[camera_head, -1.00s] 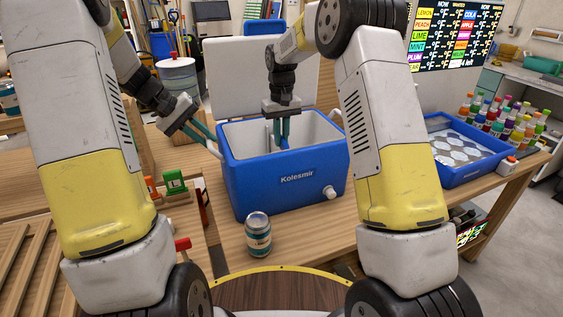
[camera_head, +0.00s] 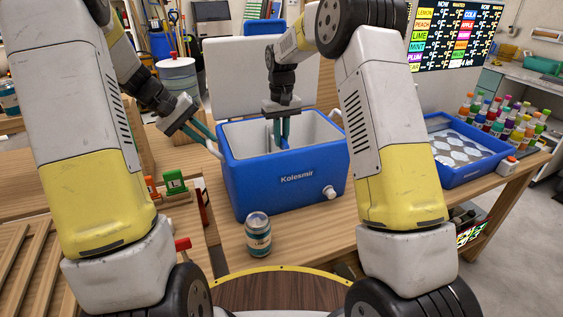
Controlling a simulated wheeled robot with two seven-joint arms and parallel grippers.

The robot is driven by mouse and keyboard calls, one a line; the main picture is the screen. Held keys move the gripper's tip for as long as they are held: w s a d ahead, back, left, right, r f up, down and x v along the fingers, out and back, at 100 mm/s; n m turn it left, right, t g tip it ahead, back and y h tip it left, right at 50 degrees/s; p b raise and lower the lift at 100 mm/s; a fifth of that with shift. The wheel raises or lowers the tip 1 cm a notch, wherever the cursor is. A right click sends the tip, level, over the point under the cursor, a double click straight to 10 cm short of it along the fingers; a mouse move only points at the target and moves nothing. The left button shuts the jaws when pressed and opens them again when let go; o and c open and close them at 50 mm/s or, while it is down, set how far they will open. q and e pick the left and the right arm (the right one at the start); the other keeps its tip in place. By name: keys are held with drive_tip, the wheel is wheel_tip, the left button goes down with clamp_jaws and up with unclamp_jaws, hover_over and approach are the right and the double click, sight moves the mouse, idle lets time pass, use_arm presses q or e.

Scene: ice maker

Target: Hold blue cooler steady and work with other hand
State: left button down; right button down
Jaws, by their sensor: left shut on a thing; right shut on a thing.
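The blue cooler (camera_head: 270,192) stands on the wooden table with its white lid (camera_head: 226,75) open and raised at the back. My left gripper (camera_head: 214,147) is shut on the white side handle (camera_head: 212,150) at the cooler's left side.
A labelled jar (camera_head: 258,236) stands on the table in front of the cooler. A blue tray (camera_head: 478,170) with several pale discs and several coloured bottles (camera_head: 507,122) are at the right. A green clamp-like item (camera_head: 175,182) is at the left.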

drive_tip(key=shift+r, duration=0.1)
idle(0.5)
wheel_tip(320, 180, up, 13)
idle(2.7)
drive_tip(key=shift+r, duration=2)
use_arm(q)
drive_tip(key=c, duration=1.5)
unclamp_jaws()
drive_tip(key=shift+v, duration=4.05)
